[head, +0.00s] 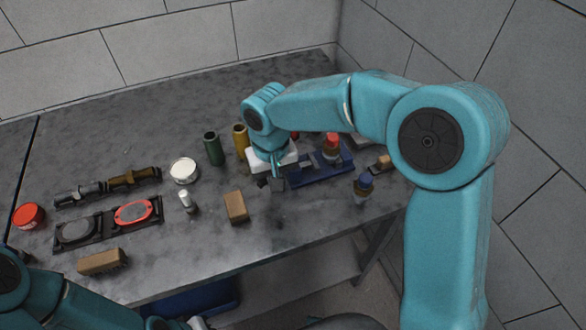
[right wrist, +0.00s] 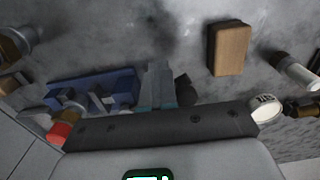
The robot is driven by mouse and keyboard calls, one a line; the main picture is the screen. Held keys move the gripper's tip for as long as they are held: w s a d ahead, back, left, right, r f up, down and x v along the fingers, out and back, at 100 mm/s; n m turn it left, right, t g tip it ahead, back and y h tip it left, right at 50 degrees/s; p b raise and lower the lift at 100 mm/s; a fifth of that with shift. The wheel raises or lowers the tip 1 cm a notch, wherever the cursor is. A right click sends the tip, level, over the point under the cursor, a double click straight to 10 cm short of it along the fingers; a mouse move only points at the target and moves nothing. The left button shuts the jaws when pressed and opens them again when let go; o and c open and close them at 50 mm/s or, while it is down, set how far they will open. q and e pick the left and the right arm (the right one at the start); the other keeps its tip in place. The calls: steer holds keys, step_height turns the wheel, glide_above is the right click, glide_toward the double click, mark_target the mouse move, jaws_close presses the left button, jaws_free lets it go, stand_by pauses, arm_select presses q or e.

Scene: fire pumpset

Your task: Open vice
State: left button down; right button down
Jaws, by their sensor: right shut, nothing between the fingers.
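The blue vice (head: 318,172) lies on the grey bench at the right, with grey metal parts on it. It also shows in the right wrist view (right wrist: 122,84). A red-topped part (head: 332,146) shows at its far side; I cannot tell whether the vice holds it. The jaw gap is too small to judge. My right gripper (head: 276,183) points down just left of the vice. In the right wrist view its fingers (right wrist: 158,78) are together and empty, beside the end of the vice. My left arm shows at the lower left; its gripper is out of view.
A wooden block (head: 236,207) lies left of my right gripper. Green (head: 213,149) and yellow (head: 240,138) cylinders stand behind it. A blue-topped fitting (head: 363,187) stands near the vice. A white-topped tin (head: 184,170) and a black tray (head: 108,222) are farther left.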

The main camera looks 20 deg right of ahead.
steer(key=shift+w+a, duration=0.3)
steer(key=shift+a, duration=0.1)
steer(key=shift+w+a, duration=0.2)
steer(key=shift+a, duration=0.3)
steer(key=shift+d, duration=0.1)
steer(key=shift+w, duration=0.1)
steer(key=shift+w+a+p, duration=0.2)
steer(key=shift+w+p, duration=0.35)
steer(key=shift+p, duration=0.05)
steer(key=shift+w+a, duration=0.15)
steer(key=shift+w, duration=0.3)
steer(key=shift+s+f, duration=0.1)
steer(key=shift+s, duration=0.1)
